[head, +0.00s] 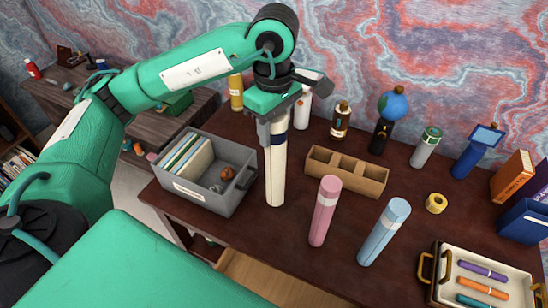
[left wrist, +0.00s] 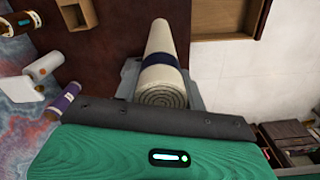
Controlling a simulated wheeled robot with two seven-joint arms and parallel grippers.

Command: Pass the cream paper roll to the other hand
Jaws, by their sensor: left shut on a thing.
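The cream paper roll (head: 276,170) has a dark blue band near its top and stands upright. My left gripper (head: 273,128) comes down from above and is shut on the roll near its upper end. The left wrist view shows the roll (left wrist: 163,78) between the jaws, with its spiral end facing the camera. Whether its lower end touches the desk I cannot tell. My right gripper is not in view.
A grey bin (head: 218,194) with files stands left of the roll. A cardboard divider box (head: 346,179) is to its right. A pink roll (head: 324,212) and a light blue roll (head: 384,232) stand in front. A tray (head: 462,259) with handles lies at the lower right.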

